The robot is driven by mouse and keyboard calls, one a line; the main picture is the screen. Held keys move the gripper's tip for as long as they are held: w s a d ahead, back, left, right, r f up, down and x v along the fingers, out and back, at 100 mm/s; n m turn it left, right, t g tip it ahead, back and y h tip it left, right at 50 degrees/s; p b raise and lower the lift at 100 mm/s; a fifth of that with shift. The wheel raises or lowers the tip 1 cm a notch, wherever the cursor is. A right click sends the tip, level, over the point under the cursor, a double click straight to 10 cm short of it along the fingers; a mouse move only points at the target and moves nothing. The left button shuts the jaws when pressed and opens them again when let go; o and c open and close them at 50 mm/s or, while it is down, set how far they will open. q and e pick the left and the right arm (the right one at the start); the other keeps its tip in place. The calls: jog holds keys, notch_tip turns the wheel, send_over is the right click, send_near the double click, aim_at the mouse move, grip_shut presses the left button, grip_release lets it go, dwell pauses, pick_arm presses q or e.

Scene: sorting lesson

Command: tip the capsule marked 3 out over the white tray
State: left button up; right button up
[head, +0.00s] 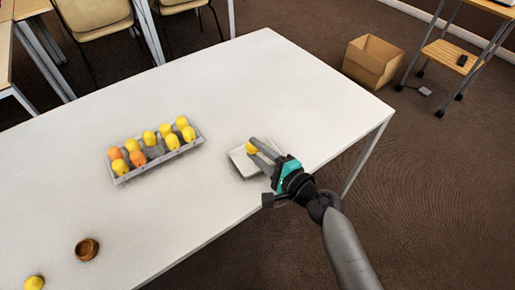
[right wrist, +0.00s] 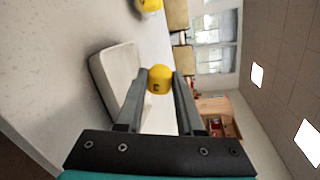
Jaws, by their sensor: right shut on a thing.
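My right gripper (head: 257,149) is shut on a yellow capsule (head: 250,149). In the right wrist view the yellow capsule (right wrist: 160,79) sits between the two fingertips, with a small dark mark facing the camera; I cannot read it surely. The shallow white tray (head: 239,164) lies on the table under the gripper and capsule, partly hidden by the fingers. It also shows in the right wrist view (right wrist: 110,80), on its side because the camera is rolled. The capsule looks close above the tray; the exact gap is unclear. My left gripper is not in view.
A grey rack (head: 163,160) holds several yellow and orange capsules left of the tray, with a gap among them. A brown bowl (head: 87,250) and a loose yellow piece (head: 34,283) lie at the lower left of the white table (head: 290,85). The table's far right is clear.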

jog(key=shift+f+n+b, duration=0.2)
jog(key=shift+n+b, duration=0.1)
jog(key=shift+n, duration=0.5)
jog(key=n, duration=0.1)
jog(key=n+h, duration=0.1)
jog(key=shift+s+a+f+n+t, duration=0.1)
jog(key=shift+f+n+t, duration=0.05)
jog(key=shift+n+t, duration=0.2)
jog(key=shift+n, duration=0.25)
jog(key=n+t+h, duration=0.1)
jog(key=n, duration=0.2)
jog(key=shift+n, duration=0.4)
jog(key=n, duration=0.3)
jog(key=shift+t, duration=0.35)
